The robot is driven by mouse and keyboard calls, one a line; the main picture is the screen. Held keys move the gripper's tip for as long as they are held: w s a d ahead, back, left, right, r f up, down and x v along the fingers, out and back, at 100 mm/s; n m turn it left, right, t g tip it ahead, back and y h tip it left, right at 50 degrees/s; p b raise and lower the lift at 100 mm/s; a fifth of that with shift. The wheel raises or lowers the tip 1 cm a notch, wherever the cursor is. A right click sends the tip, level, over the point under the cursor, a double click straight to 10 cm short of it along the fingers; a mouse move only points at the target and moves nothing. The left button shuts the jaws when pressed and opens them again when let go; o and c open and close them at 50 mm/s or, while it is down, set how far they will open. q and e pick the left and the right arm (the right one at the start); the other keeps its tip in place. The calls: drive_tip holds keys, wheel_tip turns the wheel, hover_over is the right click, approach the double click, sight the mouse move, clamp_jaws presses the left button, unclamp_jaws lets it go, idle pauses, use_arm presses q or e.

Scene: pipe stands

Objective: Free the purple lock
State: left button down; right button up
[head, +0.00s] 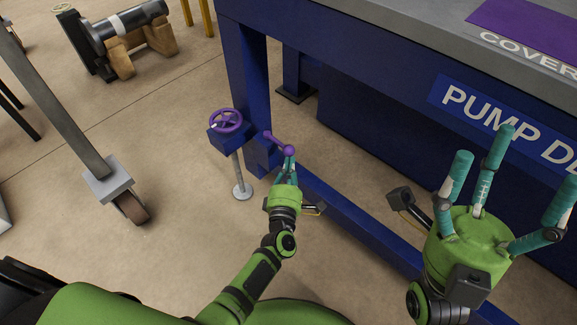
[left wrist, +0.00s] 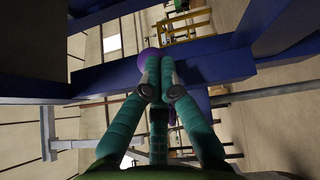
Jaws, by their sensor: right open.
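A purple lever (head: 275,142) with a round knob sits on the blue frame beside the leg of the pump bench. My left gripper (head: 289,157) is at the knob end, its fingers drawn together. In the left wrist view, my left fingertips (left wrist: 159,62) overlap the purple knob (left wrist: 149,54); whether the lever lies between the fingers is hidden. A purple handwheel (head: 226,120) is on a blue block on a post, left of the lever. My right gripper (head: 490,165) is open and empty, in front of the bench at the right.
The blue bench (head: 340,35) with its grey top fills the upper right. Its low blue rail (head: 350,215) runs below my left gripper's right side. The floor between caster and post is clear.

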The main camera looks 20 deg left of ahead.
idle(0.5)
use_arm(q)
drive_tip(key=shift+d, duration=0.1)
drive_tip(key=s+d, duration=0.1)
drive_tip(key=s, duration=1)
drive_tip(key=shift+s+d+f, duration=0.3)
drive_tip(key=shift+s+d, duration=0.05)
drive_tip(key=shift+s, duration=0.05)
